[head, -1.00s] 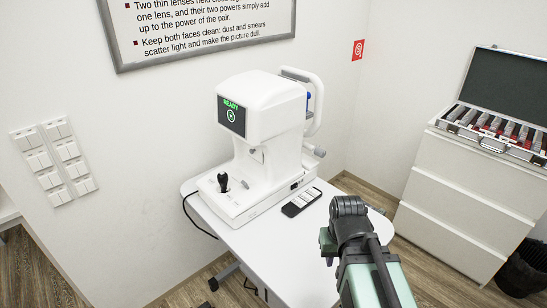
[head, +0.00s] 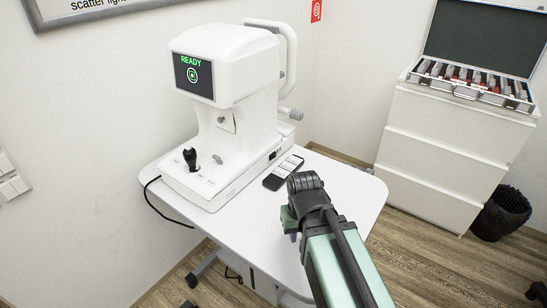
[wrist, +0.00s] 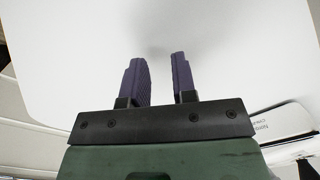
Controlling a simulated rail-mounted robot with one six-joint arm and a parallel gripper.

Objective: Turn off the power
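The eye-test machine (head: 232,60) is white and stands on a white table (head: 250,225) in the head view. Its screen (head: 193,76) is lit and shows a green "READY" above a ring symbol. A small dark patch (head: 273,155), perhaps a switch or socket, is on the right side of its base; its state is too small to tell. My gripper (head: 293,238) is over the table's right part, in front of the machine and apart from it, mostly hidden by my arm. In the wrist view my gripper (wrist: 158,70) has two purple fingers apart with nothing between them.
A black joystick (head: 190,158) stands on the machine's base. A dark flat handset (head: 283,172) lies beside the base. A black cable hangs off the table's left edge. A lens case (head: 475,90) sits open on white drawers (head: 445,150), with a bin (head: 503,212) beside them.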

